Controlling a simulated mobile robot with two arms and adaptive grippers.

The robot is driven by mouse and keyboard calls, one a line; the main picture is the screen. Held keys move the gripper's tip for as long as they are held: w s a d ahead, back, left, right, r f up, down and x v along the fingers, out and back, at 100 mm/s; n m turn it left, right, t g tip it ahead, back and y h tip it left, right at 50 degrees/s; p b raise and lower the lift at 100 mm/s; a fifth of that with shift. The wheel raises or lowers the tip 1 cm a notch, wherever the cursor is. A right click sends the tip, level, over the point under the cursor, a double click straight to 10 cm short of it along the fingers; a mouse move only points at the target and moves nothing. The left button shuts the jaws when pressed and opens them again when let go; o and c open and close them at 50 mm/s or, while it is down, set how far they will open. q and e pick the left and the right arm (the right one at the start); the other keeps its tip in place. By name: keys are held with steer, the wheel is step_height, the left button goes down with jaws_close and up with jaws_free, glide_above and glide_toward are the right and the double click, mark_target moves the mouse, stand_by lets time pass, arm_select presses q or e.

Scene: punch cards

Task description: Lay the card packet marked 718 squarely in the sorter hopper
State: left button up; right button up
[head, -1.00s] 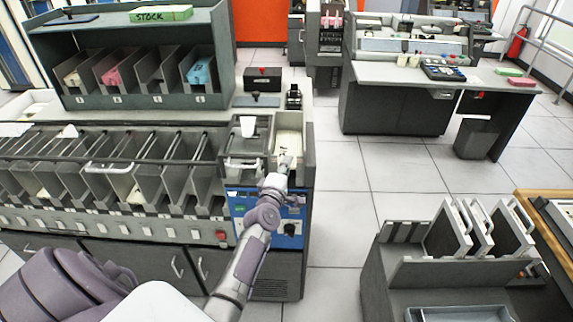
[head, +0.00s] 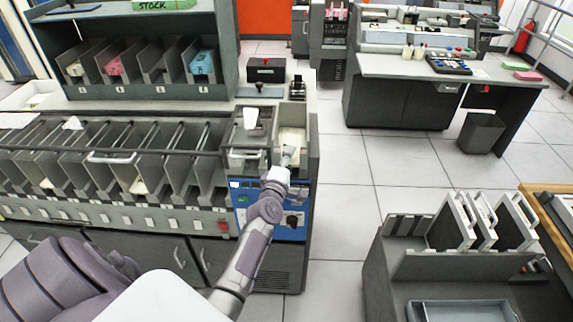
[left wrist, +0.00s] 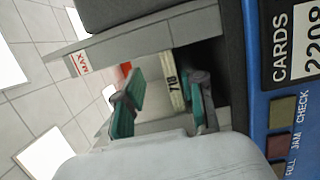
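The cream card packet marked 718 (left wrist: 175,92) lies in the sorter hopper, which shows in the left wrist view as a grey-walled slot (left wrist: 150,42). In the head view the hopper (head: 305,122) is at the right end of the sorter, with cream cards (head: 291,136) inside. My left gripper (head: 288,156) is at the hopper's near end. In the left wrist view its teal-padded fingers (left wrist: 163,105) stand apart on either side of the packet, with a visible gap on the left. The packet's lower end is hidden. My right gripper is not in view.
A blue control panel (left wrist: 280,90) is right beside the hopper. A grey bin with a card weight (head: 250,118) stands to its left, and several sorter pockets (head: 120,170) run further left. Open floor (head: 340,200) lies to the right, with a grey rack cart (head: 400,265) beyond.

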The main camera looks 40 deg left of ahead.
arm_select(q)
steer(key=v, duration=1.1)
steer(key=shift+s, duration=0.4)
steer(key=shift+d, duration=0.1)
